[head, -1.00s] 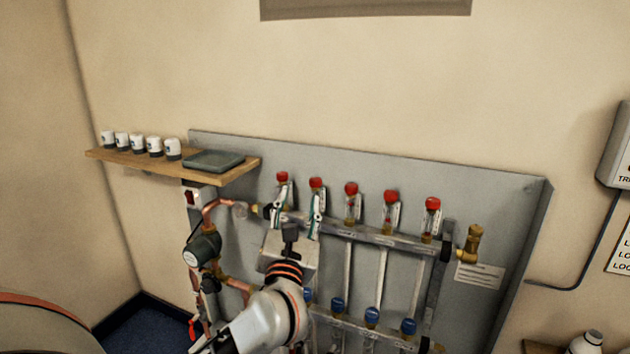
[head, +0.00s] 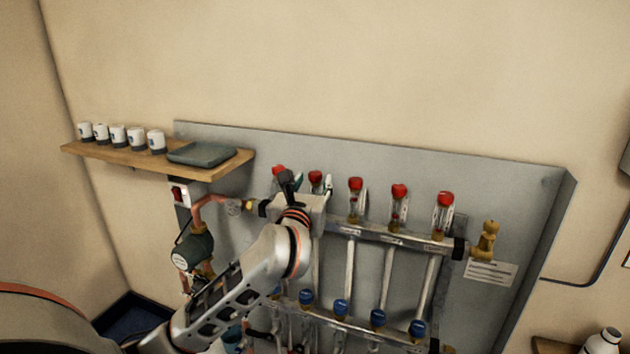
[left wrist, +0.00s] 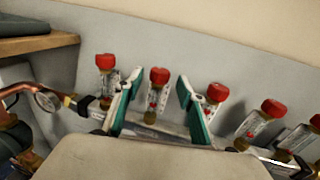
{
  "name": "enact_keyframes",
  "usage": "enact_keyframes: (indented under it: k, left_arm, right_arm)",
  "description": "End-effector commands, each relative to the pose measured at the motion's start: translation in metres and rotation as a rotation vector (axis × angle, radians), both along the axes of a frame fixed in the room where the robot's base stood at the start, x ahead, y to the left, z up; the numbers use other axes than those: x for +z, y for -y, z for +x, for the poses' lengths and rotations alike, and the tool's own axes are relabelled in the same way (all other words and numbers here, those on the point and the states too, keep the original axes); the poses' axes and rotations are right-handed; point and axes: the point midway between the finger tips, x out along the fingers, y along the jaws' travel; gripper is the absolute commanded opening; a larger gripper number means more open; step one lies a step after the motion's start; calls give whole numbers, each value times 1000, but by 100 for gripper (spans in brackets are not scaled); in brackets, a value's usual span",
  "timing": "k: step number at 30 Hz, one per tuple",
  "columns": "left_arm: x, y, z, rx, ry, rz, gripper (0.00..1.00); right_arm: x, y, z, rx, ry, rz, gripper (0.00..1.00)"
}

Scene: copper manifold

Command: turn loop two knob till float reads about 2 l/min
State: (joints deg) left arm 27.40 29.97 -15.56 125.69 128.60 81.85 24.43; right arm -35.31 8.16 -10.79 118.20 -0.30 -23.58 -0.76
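The loop two knob (head: 316,177) is the second red cap from the left on the manifold's upper bar. It also shows in the left wrist view (left wrist: 159,75), above its clear flow tube (left wrist: 152,99). My left gripper (head: 312,184) is open, with its green-padded fingers on either side of this knob and tube. In the left wrist view the left gripper (left wrist: 158,95) shows gaps between both fingers and the knob. The float reading is too small to read. My right gripper is not in view.
Other red-capped flow meters stand close by: one to the left (left wrist: 104,62) and several to the right (head: 355,184). A wooden shelf (head: 110,157) with white knob-like caps and a grey tray (head: 200,153) sits at upper left. A pump (head: 193,252) is below it.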

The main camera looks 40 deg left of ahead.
Motion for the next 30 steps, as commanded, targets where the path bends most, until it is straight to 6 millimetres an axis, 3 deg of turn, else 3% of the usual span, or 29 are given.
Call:
enact_keyframes:
  k: [6,15,20,30]
  left_arm:
    - [-1,-9,18,1,0,1,39]
    - [0,-9,20,0,0,1,39]
    - [0,-9,20,0,0,1,0]
    - [4,-8,21,55,5,-3,1]
  right_arm:
    - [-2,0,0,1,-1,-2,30]
    - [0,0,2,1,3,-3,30]
    - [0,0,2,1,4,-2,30]
    - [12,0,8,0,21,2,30]
